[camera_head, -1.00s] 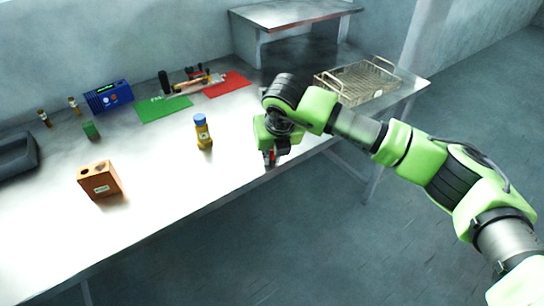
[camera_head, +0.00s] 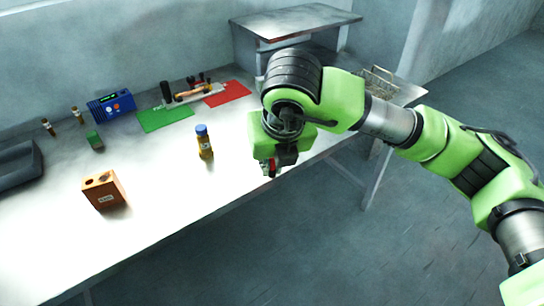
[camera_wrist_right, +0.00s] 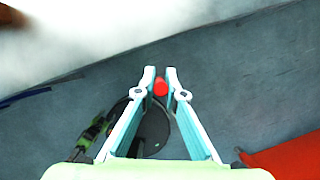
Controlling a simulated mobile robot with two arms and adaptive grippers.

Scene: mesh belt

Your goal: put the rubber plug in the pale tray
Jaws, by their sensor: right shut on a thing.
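My right gripper (camera_head: 269,170) is shut on a small red piece, which looks like the rubber plug (camera_wrist_right: 160,87). In the right wrist view the plug sits between the two fingertips, over the floor just off the bench edge. In the head view the gripper hangs at the front edge of the bench, and the plug is barely visible. A pale wire-sided tray (camera_head: 379,80) stands at the right end of the bench, behind my right arm. The arm hides much of it. My left gripper is not in view.
The bench holds an orange block with holes (camera_head: 104,190), a blue-capped bottle (camera_head: 203,143), a green mat (camera_head: 165,117), a red mat (camera_head: 228,93), a blue device (camera_head: 112,105) and a dark tray (camera_head: 18,172). A raised shelf (camera_head: 295,22) stands behind. The front middle is clear.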

